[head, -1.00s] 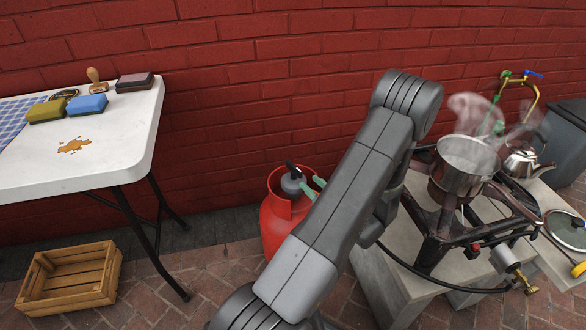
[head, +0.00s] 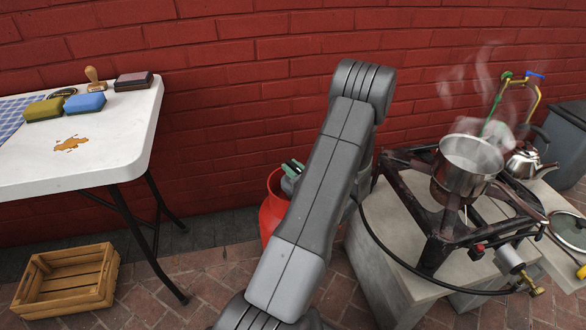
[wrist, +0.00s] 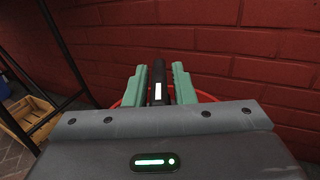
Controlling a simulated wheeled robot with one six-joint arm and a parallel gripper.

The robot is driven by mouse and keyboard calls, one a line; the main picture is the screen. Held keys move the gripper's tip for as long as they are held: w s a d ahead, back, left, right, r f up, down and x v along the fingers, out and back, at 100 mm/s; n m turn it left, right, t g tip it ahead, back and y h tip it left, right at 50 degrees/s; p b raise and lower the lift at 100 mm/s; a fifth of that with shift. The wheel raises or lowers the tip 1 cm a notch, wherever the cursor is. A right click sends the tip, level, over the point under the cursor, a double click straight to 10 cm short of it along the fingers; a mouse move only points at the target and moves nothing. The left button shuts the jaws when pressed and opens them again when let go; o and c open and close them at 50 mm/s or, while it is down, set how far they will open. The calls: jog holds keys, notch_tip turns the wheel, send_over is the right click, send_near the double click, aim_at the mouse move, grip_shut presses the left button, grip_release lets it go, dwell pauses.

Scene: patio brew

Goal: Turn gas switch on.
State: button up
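The red gas cylinder (head: 269,217) stands on the brick floor against the wall, largely hidden behind my arm in the head view. Its red rim also shows behind the fingers in the wrist view. A black lever with a white mark (wrist: 157,82), which looks like the gas switch, stands up in the middle of the wrist view. My gripper (wrist: 158,84) is open, with one green finger on each side of the lever and a visible gap on both sides. In the head view its fingertips (head: 292,167) are at the cylinder's top. The regulator under the lever is mostly hidden.
A steaming pot (head: 467,166) sits on the burner stand (head: 432,225) to the right, with a black hose (head: 385,250) running in front. A white table (head: 110,150) and a wooden crate (head: 65,280) are at left. A kettle (head: 526,162) stands farther right.

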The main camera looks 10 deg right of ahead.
grip_shut()
jog(key=shift+y, duration=0.3)
jog(key=shift+n+g+y, duration=1.1)
jog(key=shift+n+y, duration=0.2)
jog(key=shift+y, duration=0.1)
jog(key=shift+o, duration=1.7)
grip_release()
jog(key=shift+s, duration=0.1)
